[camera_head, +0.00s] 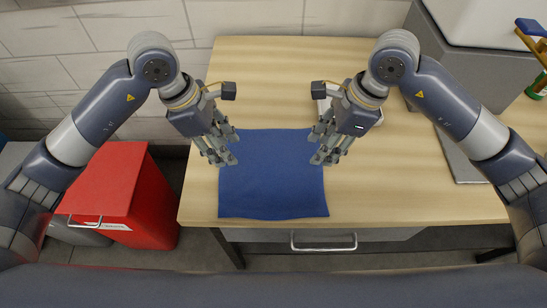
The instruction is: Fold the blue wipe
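The blue wipe (270,180) lies flat and spread out on the wooden table, close to its front edge. My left gripper (224,160) is over the wipe's left edge, toward its back half. Its fingers are apart and hold nothing that I can see. My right gripper (325,158) is over the wipe's right edge at about the same depth, with its fingers also apart. The fingers cover small parts of the wipe's side edges. I cannot tell whether the fingertips touch the cloth.
The wooden table (420,195) has bare room right of the wipe and behind it. A red bin (115,195) stands on the floor left of the table. A grey machine (480,50) stands at the back right. A drawer handle (323,243) is below the front edge.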

